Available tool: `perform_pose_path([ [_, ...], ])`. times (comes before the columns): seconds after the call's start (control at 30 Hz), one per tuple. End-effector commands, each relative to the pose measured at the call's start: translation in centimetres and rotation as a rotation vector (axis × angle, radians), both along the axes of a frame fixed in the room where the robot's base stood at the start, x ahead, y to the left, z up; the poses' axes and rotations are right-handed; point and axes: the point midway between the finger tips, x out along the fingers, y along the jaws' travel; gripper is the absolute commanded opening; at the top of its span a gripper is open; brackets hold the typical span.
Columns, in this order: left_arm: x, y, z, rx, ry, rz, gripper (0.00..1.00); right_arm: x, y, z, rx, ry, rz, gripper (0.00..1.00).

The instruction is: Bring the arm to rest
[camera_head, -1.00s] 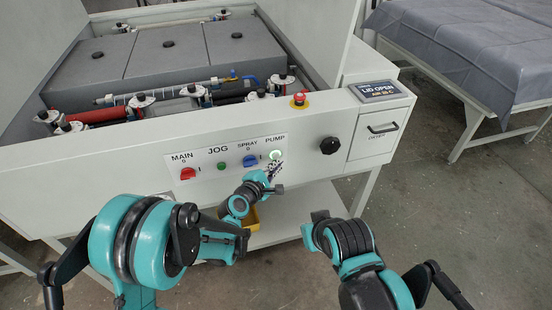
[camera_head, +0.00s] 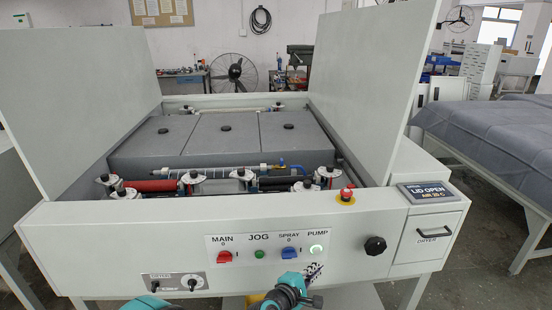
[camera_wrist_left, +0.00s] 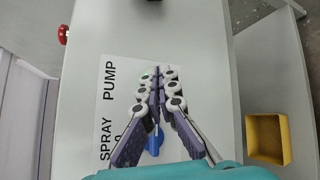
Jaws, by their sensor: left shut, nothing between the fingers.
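My left gripper (camera_head: 314,269) is at the front panel, just below the lit PUMP button (camera_head: 316,249). In the left wrist view its fingers (camera_wrist_left: 162,72) are closed together at the tips, with nothing between them. My left wrist (camera_head: 285,292) shows at the bottom edge of the head view. My right arm and gripper are out of view.
The panel also carries a red MAIN switch (camera_head: 224,257), a green JOG button (camera_head: 260,254) and a blue SPRAY switch (camera_head: 289,252). A black knob (camera_head: 375,245) and a red emergency stop (camera_head: 346,194) are to the right. A yellow bin (camera_wrist_left: 268,139) sits below the panel.

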Motion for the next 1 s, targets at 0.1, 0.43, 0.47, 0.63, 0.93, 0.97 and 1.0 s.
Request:
perform_pose_path([
  [0.1, -0.7, 3.3, 2.1, 0.175, -0.07, -0.024, 0.0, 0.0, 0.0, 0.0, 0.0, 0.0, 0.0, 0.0],
  [0.43, -7.2, 16.0, 5.3, 0.849, -0.239, -0.192, 0.0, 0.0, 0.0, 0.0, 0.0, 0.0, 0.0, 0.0],
  [0.47, -8.1, 17.2, 5.3, 0.908, -0.245, -0.213, 0.0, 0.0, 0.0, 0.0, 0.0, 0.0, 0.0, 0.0],
  [0.63, -13.6, 24.1, 4.9, 1.232, -0.257, -0.351, 0.0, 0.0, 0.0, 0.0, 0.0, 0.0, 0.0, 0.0],
  [0.93, -21.9, 32.1, 3.1, 1.597, -0.206, -0.59, 0.0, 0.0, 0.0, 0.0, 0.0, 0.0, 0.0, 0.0],
  [0.97, -22.3, 32.4, 2.9, 1.611, -0.202, -0.602, 0.0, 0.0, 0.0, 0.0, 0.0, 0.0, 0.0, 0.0],
  [1.0, -22.7, 32.8, 2.9, 1.628, -0.198, -0.616, 0.0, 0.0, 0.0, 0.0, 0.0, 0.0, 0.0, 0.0],
])
